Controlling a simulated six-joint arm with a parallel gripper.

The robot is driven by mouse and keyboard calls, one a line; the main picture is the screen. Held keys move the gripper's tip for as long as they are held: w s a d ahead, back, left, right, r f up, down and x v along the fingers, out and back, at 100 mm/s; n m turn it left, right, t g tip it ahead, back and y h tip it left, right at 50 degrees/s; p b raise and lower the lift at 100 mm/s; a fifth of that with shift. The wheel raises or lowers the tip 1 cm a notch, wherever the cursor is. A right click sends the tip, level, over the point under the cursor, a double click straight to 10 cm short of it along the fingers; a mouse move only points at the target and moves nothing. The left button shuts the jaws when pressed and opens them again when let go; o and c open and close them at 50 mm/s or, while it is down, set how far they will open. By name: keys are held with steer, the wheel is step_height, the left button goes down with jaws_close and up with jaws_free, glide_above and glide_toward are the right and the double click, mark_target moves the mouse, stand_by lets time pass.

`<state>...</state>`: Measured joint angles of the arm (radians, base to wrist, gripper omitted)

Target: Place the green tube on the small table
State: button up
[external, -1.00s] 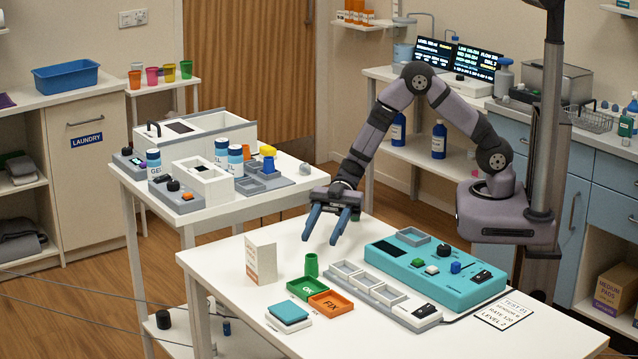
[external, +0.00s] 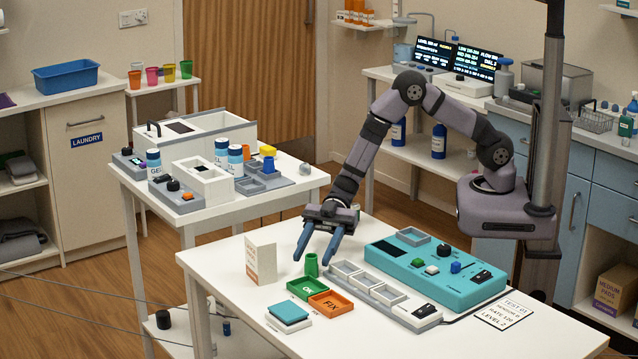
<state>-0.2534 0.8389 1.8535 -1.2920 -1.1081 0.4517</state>
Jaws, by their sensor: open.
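The green tube (external: 311,266) stands upright on the white front table (external: 222,262), just behind the green OK tray. My gripper (external: 313,258) is open and points down. Its two blue fingers appear on either side of the tube's top in the picture. I cannot tell whether the fingers are level with the tube or touch it. A small white table (external: 162,88) with several coloured cups on it stands at the back left, by the door.
The green OK tray (external: 300,294), orange FIX tray (external: 345,308), white folded card (external: 262,260), grey compartment strip (external: 372,289) and teal device (external: 432,272) surround the tube closely. A second white table (external: 225,212) with equipment and bottles stands behind to the left.

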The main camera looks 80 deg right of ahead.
jaws_close()
steer(key=shift+r, duration=0.1)
step_height(320, 180, up, 10)
steer(key=d+r+m+t+p, duration=0.2)
steer(key=d+t+p, duration=0.1)
steer(key=d+p, duration=1.3)
steer(key=s+d+r+m+t+h+p, duration=0.1)
steer(key=s+d+r+m+p, duration=0.25)
steer(key=d, duration=0.55)
steer(key=s+d+r+n+t+h+p, duration=0.1)
steer(key=s+d+r+t+h+p, duration=0.15)
steer(key=s+d+p, duration=0.5)
steer(key=shift+m+g+y, duration=0.25)
steer(key=shift+g+y, duration=0.1)
steer(key=shift+y, duration=0.1)
steer(key=f+b, duration=0.1)
steer(key=b, duration=0.1)
steer(key=w+f+b, duration=0.1)
steer(key=f+b, duration=0.1)
steer(key=w+d+f+b, duration=0.1)
steer(key=f+b, duration=0.1)
steer(key=b, duration=0.1)
steer(key=shift+w+d, duration=0.1)
steer(key=shift+w, duration=0.15)
